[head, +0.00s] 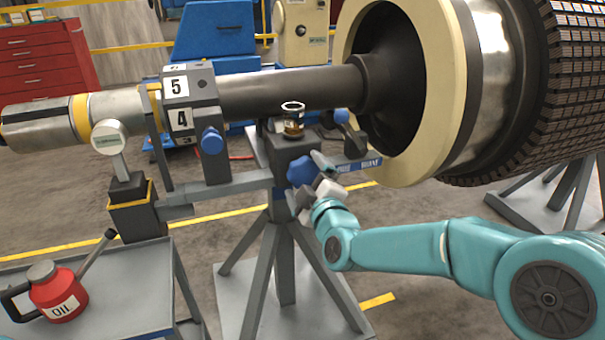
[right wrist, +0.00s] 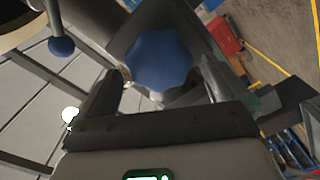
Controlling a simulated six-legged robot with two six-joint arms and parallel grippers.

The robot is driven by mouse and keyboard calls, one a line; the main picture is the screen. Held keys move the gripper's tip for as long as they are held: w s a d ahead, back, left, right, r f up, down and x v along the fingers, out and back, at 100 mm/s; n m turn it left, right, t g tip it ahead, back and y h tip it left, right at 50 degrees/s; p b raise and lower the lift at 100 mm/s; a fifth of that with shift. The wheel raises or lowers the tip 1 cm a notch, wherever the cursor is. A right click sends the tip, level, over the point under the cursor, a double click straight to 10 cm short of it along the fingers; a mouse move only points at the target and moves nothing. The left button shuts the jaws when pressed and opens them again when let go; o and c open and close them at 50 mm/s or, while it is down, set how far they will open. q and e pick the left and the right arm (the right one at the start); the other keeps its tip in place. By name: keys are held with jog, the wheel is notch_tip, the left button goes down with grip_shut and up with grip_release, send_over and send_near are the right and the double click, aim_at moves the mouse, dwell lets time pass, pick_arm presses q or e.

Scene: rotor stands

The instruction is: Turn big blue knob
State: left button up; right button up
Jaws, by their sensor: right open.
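The big blue knob (head: 301,171) is on the front of the grey stand head (head: 291,146), under the rotor shaft. It shows as a lobed blue disc in the right wrist view (right wrist: 158,61). My right gripper (head: 322,175) is at the knob from the lower right in the head view. In the right wrist view its two fingers (right wrist: 158,88) are spread apart, one on each side of the knob's near part. I cannot tell whether they touch it. My left gripper is not in view.
The rotor shaft (head: 280,91) runs above the stand to a large cream ring (head: 447,80). Smaller blue knobs (head: 212,140) sit nearby. A red oil can (head: 57,290) stands on a grey cart (head: 122,285) at lower left. A red tool cabinet (head: 45,58) is behind.

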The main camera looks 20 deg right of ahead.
jog(key=shift+w, duration=1.25)
jog(key=c, duration=1)
jog(key=shift+o, duration=0.2)
